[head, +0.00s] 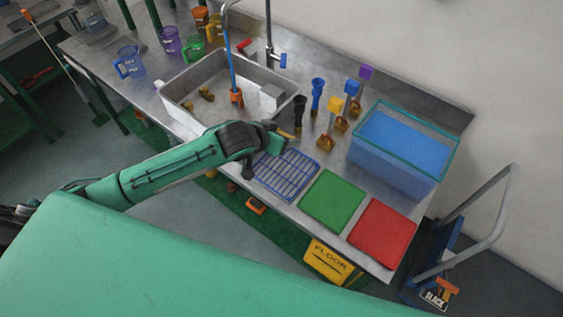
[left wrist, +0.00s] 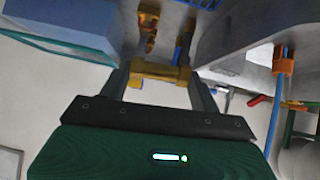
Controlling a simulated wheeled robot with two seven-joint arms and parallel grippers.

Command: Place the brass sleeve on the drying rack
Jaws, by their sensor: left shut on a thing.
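My left gripper (head: 282,136) is shut on a brass sleeve (left wrist: 160,72), which sits crosswise between the fingers in the left wrist view. In the head view only a small brass-coloured bit of the sleeve (head: 286,134) shows beyond the dark fingers. The drying rack (head: 287,174) is a blue wire grid lying flat on the steel counter. The gripper and sleeve appear just above the rack's far left edge, apart from it. A piece of the blue rack also shows at the top of the left wrist view (left wrist: 203,4). My right gripper is not in view.
The steel sink (head: 178,91) holds more brass pieces (head: 207,94) and a blue-handled tool (head: 236,96). A water tank (head: 400,160), a green board (head: 332,201) and a red board (head: 381,233) lie to the right.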

